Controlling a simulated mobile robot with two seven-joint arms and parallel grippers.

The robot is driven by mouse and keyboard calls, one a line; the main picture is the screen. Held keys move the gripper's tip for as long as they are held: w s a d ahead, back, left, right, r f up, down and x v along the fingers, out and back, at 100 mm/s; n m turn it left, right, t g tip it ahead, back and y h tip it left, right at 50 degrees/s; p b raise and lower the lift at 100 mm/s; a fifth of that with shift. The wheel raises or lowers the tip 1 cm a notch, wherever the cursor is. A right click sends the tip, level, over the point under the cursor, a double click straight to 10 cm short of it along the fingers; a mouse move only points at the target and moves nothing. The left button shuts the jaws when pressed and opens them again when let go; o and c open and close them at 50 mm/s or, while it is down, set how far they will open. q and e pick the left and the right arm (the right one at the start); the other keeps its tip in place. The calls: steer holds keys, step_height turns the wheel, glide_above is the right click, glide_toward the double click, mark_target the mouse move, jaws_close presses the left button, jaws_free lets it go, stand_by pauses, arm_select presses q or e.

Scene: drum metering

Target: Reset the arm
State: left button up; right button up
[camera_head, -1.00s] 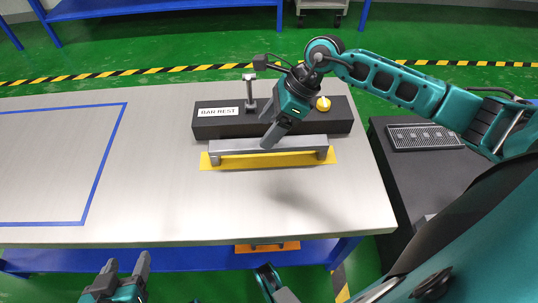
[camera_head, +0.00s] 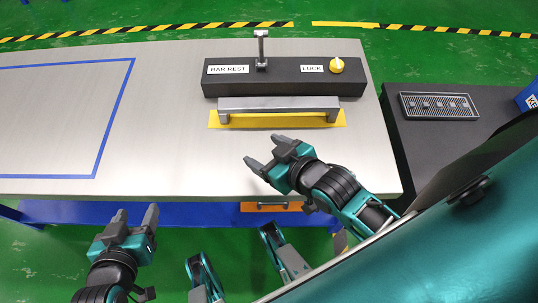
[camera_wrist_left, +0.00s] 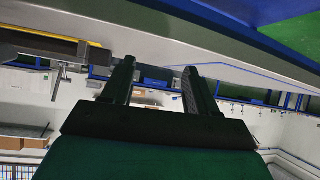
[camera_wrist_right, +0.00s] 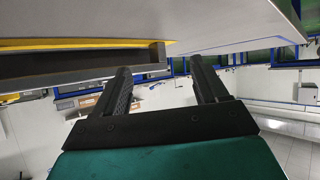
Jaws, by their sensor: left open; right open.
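My right gripper (camera_head: 262,167) is open and empty above the front part of the steel table, in front of the grey bar. It also shows open in the right wrist view (camera_wrist_right: 158,75). My left gripper (camera_head: 136,218) is open and empty at the lower left, in front of the table's front edge. It also shows open in the left wrist view (camera_wrist_left: 158,70). The grey bar handle (camera_head: 278,104) lies over a yellow strip (camera_head: 277,121) on the table and is apart from both grippers.
A black block (camera_head: 285,76) labelled BAR REST and LOCK stands behind the bar, with an upright metal post (camera_head: 262,50) and a yellow knob (camera_head: 337,65). A dark side table with a grille (camera_head: 438,105) is at right. The table's left part, with a blue outline (camera_head: 112,120), is clear.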

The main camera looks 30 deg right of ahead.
steer(key=shift+s+a+f+m+g, duration=0.15)
steer(key=shift+s+f+m+g, duration=0.25)
steer(key=shift+s+f, duration=0.25)
steer(key=shift+r, duration=0.15)
arm_select(q)
steer(key=a+r+p, duration=0.1)
steer(key=r+p, duration=0.5)
steer(key=p, duration=0.2)
steer(key=s+a+r+p, duration=0.1)
steer(key=a+r+p, duration=0.1)
steer(key=r+p, duration=0.4)
steer(key=p, duration=0.2)
steer(key=shift+s+a+y+p, duration=0.25)
steer(key=shift+s+y+p, duration=0.05)
steer(key=shift+y+p, duration=0.1)
arm_select(e)
steer(key=s+d+r+h, duration=0.1)
steer(key=d+r, duration=0.2)
steer(key=r, duration=0.9)
steer(key=shift+s+d, duration=0.25)
steer(key=shift+s, duration=0.05)
arm_select(q)
steer(key=shift+f, duration=0.15)
steer(key=shift+s+d, duration=0.1)
steer(key=shift+d, duration=0.1)
arm_select(e)
steer(key=shift+a+f, duration=0.1)
steer(key=shift+a, duration=0.1)
steer(key=shift+c, duration=0.2)
